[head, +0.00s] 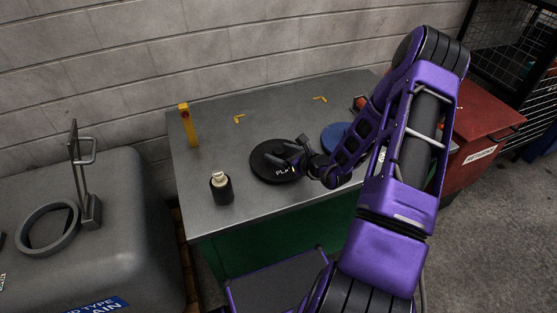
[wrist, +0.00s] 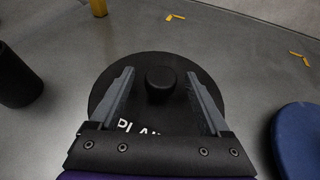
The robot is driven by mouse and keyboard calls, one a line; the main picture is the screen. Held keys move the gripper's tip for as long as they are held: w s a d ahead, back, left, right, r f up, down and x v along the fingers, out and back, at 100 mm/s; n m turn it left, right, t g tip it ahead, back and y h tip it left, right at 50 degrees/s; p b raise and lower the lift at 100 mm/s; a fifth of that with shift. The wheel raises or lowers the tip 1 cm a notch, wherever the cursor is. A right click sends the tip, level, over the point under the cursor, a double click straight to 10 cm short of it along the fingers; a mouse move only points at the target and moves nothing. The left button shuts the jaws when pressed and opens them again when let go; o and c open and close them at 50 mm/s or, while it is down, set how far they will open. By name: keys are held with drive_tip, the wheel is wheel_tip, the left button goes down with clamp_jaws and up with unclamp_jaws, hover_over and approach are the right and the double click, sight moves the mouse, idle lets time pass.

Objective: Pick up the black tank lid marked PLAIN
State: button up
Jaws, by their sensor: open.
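The black tank lid (head: 262,171) lies flat on the grey metal table, left of my arm in the head view. In the wrist view the lid (wrist: 155,67) fills the middle, with a round black knob (wrist: 160,82) at its centre. White letters reading PLAIN (wrist: 138,128) are partly covered by my gripper body. My gripper (head: 291,152) is over the lid. In the wrist view my gripper (wrist: 160,88) is open, with one finger on each side of the knob and visible gaps between. I cannot tell how far above the lid the fingertips are.
A blue lid (head: 336,135) lies right of the black one, partly behind my arm. A dark bottle (head: 221,189) and a yellow upright piece (head: 188,125) stand to the left. Small yellow pieces (head: 239,119) lie behind. A red bin (head: 480,135) stands right of the table.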

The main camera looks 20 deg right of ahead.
drive_tip(key=shift+w+a+f, duration=0.15)
drive_tip(key=shift+w+f, duration=0.1)
drive_tip(key=shift+w, duration=0.35)
clamp_jaws()
